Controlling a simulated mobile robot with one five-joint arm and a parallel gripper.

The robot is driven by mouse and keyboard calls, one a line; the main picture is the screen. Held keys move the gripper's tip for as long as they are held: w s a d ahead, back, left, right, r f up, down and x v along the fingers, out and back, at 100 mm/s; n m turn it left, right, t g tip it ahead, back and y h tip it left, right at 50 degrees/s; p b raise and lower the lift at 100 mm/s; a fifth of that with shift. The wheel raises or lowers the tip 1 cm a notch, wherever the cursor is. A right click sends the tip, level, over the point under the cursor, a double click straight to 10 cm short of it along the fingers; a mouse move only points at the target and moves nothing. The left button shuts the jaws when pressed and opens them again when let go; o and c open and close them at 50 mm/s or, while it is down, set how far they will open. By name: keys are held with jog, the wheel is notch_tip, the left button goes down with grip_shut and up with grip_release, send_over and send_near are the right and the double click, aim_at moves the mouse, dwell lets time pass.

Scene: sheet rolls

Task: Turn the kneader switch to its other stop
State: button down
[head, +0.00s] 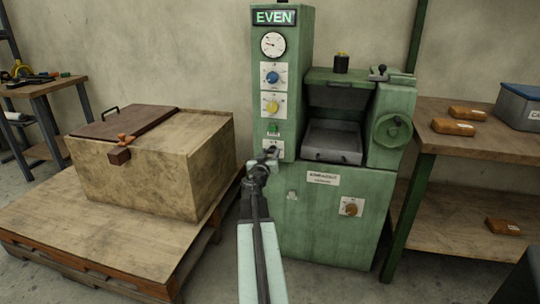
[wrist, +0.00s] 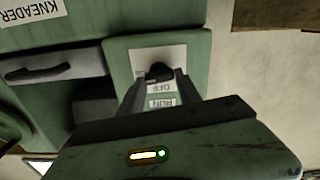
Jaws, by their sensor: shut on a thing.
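The kneader switch is a small black knob (wrist: 159,71) on a pale plate (wrist: 146,56), low on the green control column of the machine; the plate also shows in the head view (head: 266,145). My gripper (wrist: 160,84) has its fingers on either side of the knob and is shut on it. In the head view my gripper (head: 269,157) reaches up to the plate and hides most of the knob. The labels OFF and RUN show upside down between the fingers in the wrist view. I cannot tell which stop the knob points to.
The green machine (head: 340,215) has an open bay with a metal tray (head: 332,142) and a handwheel (head: 392,131) at right. Its display (head: 275,17) reads EVEN. A wooden chest (head: 150,170) stands on a pallet at left. A bench (head: 480,142) with orange-brown packets stands at right.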

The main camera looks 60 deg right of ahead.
jog(key=n, duration=0.4)
jog(key=shift+d, duration=0.1)
jog(key=n, duration=0.8)
jog(key=shift+w+f, duration=0.1)
jog(key=shift+n, duration=1.8)
jog(key=shift+f+n, duration=0.1)
jog(key=shift+n, duration=0.2)
jog(key=c, duration=0.8)
grip_release()
jog(key=shift+c, duration=0.2)
